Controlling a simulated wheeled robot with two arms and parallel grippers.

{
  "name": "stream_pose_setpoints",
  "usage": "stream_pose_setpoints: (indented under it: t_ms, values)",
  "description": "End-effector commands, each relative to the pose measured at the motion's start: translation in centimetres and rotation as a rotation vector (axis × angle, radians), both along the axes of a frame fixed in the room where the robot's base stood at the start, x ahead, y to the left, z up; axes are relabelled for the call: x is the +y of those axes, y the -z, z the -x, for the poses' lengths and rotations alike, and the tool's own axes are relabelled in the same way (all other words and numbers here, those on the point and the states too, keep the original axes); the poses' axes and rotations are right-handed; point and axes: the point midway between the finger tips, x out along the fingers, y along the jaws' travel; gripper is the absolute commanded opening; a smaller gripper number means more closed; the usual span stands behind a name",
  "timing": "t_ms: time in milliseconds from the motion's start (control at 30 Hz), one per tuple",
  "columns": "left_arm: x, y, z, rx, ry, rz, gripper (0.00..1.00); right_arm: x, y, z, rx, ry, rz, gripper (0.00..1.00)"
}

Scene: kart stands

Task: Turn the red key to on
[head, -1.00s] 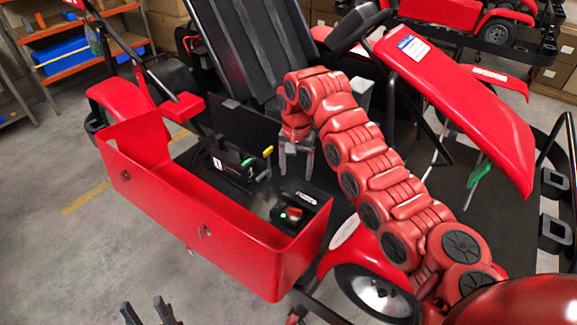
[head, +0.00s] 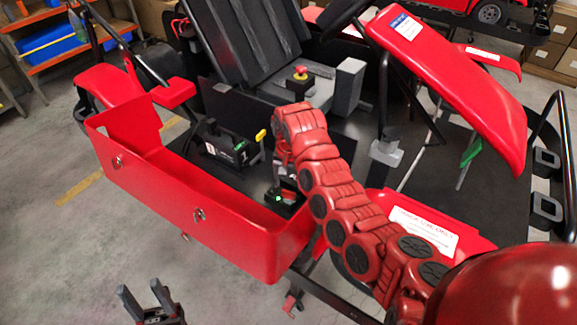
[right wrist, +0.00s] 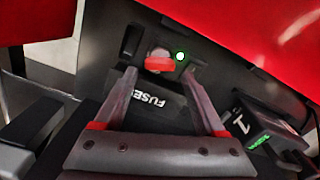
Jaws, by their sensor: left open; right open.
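The red key (right wrist: 158,64) shows in the right wrist view as a red bar on a round grey base, with a lit green light (right wrist: 180,56) beside it. My right gripper (right wrist: 161,72) is open, one fingertip on each side of the key; I cannot tell whether either touches it. In the head view the right gripper (head: 284,180) reaches down over the switch panel by the red box; the green light (head: 278,198) shows there, and the key is mostly hidden. My left gripper (head: 146,298) is open and empty at the bottom left, over the floor.
The red open-topped box (head: 190,213) walls the near side of the panel. A black unit with a yellow lever (head: 261,135) stands just left of my right gripper. A red stop button (head: 300,72) is behind, near the seat. The wrist view shows a block marked FUSES (right wrist: 150,99).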

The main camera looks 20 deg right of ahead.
Motion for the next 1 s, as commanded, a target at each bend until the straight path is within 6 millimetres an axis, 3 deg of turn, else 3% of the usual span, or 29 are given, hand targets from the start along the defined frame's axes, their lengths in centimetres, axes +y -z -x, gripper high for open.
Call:
stream_pose_setpoints:
  t_ms: [100,300,733,1000]
  values:
    - [0.0,-1.4,0.0,0.000,0.000,0.000,0.50,0.0,1.9,0.1,0.006,-0.001,0.001,0.72]
    - [0.0,-1.9,0.0,0.000,0.000,0.000,0.50,0.0,4.4,0.1,0.005,-0.002,0.002,0.72]
    - [0.0,-2.0,0.0,0.000,0.000,0.000,0.50,0.0,5.4,0.0,0.001,0.000,-0.001,0.72]
    - [0.0,-2.0,0.0,0.000,0.000,0.000,0.50,0.0,5.4,0.0,0.001,0.000,-0.001,0.24]
